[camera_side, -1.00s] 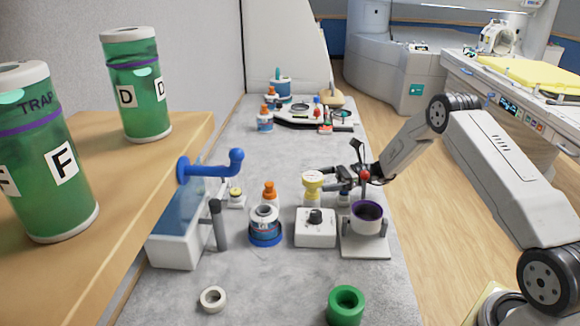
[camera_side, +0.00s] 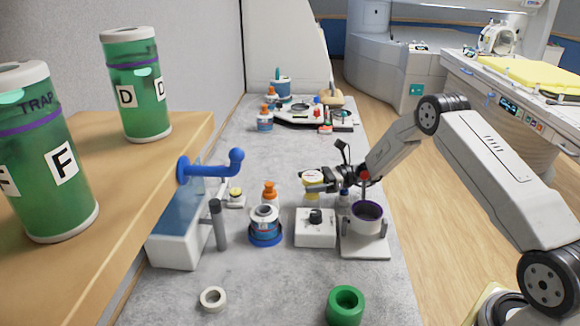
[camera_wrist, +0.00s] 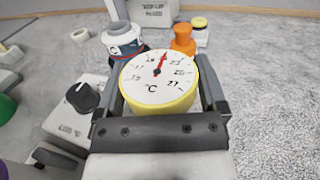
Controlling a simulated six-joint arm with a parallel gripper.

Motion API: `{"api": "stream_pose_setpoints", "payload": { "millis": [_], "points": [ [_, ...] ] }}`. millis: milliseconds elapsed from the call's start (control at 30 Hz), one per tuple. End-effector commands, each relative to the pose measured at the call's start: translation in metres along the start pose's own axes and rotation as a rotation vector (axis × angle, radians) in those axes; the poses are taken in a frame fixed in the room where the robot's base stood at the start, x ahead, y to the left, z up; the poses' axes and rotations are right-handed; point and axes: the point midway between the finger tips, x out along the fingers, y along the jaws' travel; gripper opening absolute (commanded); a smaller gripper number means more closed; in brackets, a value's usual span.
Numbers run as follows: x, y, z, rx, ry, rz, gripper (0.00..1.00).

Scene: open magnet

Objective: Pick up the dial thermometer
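The dial thermometer (camera_wrist: 158,80) has a round white face, a red needle and a yellow rim. It fills the space between the two fingers of my gripper (camera_wrist: 161,65) in the wrist view. The fingers lie on either side of it, with a thin gap visible at the right; I see no firm squeeze. In the side view the dial thermometer (camera_side: 312,176) stands behind the white box with the black knob, partly hidden by my gripper (camera_side: 316,184), which reaches in from the right at its height.
The white knob box (camera_side: 315,228) and a stand with a purple-rimmed cup (camera_side: 367,215) are close in front.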

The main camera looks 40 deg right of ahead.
Motion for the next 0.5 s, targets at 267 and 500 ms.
{"api": "stream_pose_setpoints", "payload": {
  "millis": [267, 500],
  "points": [
    [-0.0001, -0.0001, 0.0004, -0.001, -0.001, 0.000, 0.13],
    [-0.0001, -0.0002, 0.0013, -0.001, -0.001, 0.000, 0.13]
  ]
}}
